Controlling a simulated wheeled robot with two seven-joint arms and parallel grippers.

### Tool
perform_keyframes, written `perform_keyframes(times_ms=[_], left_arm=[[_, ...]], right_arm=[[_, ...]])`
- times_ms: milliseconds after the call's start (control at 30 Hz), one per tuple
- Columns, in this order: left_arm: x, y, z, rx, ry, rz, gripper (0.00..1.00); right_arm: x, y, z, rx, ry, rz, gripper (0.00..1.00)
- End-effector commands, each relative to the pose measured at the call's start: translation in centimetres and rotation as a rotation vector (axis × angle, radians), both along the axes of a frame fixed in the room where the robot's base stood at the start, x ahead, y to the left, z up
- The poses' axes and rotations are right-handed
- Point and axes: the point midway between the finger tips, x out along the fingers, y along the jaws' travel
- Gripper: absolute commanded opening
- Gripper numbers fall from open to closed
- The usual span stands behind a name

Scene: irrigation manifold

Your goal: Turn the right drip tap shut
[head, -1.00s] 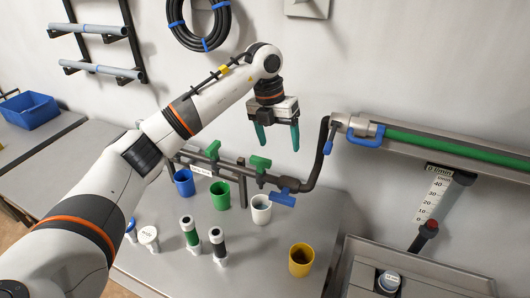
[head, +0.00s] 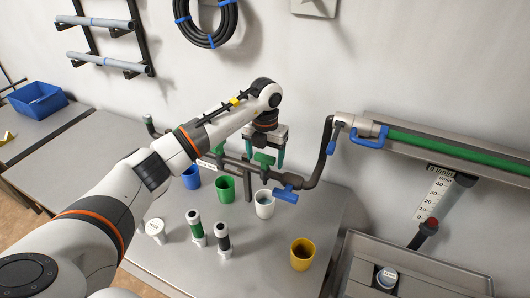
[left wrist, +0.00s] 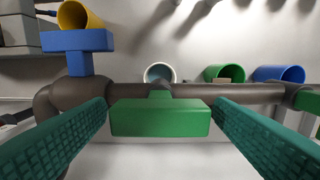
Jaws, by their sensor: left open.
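A dark pipe (head: 235,162) carries two green taps and a blue tap. The right-hand green tap (head: 264,160) has a bar handle. In the left wrist view this green handle (left wrist: 160,117) lies crosswise, about parallel to the pipe behind it. My left gripper (head: 266,155) is open over it, with a teal finger off each end of the handle. I cannot tell whether either finger touches it. The blue tap (head: 285,194) sits to its right in the head view, and on the left in the left wrist view (left wrist: 78,42). My right gripper is not in view.
The other green tap (head: 219,149) is to the left, partly hidden by my arm. Blue (head: 191,178), green (head: 225,189), white (head: 264,204) and yellow (head: 302,254) cups stand on the bench. Two dark-bodied cylinders (head: 196,228) stand in front. A blue-handled valve (head: 369,138) is at right.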

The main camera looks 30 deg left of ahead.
Motion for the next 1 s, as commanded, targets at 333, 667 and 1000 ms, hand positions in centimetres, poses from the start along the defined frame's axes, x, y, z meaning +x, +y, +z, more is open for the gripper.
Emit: perform_keyframes(times_ms=[333, 667, 1000], left_arm=[[0.00, 0.00, -0.46, 0.000, -0.001, -0.001, 0.76], [0.01, 0.00, -0.43, 0.000, -0.001, -0.001, 0.32], [0.03, 0.04, -0.59, 0.002, -0.002, -0.078, 0.32]], right_arm=[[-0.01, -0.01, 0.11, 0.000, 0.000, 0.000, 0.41], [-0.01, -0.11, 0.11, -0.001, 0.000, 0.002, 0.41], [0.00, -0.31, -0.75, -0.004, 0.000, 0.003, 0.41]])
